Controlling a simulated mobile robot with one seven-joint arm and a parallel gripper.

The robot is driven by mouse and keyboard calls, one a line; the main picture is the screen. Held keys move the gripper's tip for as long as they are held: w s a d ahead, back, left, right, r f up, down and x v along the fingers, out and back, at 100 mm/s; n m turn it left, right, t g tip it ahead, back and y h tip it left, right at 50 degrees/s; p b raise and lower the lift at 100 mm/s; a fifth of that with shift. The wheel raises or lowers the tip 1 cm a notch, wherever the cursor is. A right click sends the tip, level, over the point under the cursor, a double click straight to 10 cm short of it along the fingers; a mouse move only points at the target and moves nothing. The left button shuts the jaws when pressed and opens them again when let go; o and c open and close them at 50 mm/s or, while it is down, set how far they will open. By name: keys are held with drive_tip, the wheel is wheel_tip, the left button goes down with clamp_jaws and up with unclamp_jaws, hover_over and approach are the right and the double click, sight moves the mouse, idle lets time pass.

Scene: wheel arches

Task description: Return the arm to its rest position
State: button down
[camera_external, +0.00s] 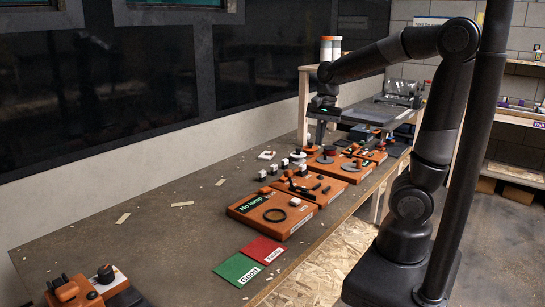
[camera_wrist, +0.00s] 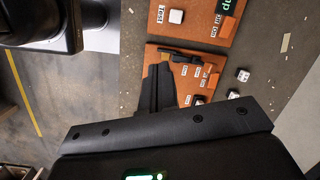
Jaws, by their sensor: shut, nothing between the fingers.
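My arm (camera_external: 440,120) stands beside the workbench, bent at the elbow, with its forearm reaching left over the far part of the bench. My gripper (camera_external: 320,131) hangs down from the wrist above the far boards, apart from the bench top as far as I can see. In the wrist view my gripper (camera_wrist: 160,68) shows as dark fingers over an orange board (camera_wrist: 203,60). The fingers are shut and empty. The fingertips are small and partly hidden by the arm in the external view.
Several orange boards with small parts line the workbench (camera_external: 150,215). A green card (camera_external: 238,270) and a red card (camera_external: 264,250) lie near its front edge. A wooden frame (camera_external: 303,105) stands behind my gripper. A shelf (camera_external: 520,120) is at the right. The bench's left part is mostly clear.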

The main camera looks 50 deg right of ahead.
drive_tip(key=s+a+r+n+t+h, duration=0.2)
drive_tip(key=s+a+n+t, duration=0.2)
drive_tip(key=s+n, duration=0.5)
drive_tip(key=shift+a+r+n+t+h, duration=0.25)
drive_tip(key=shift+n+t, duration=0.45)
drive_tip(key=shift+n, duration=1.4)
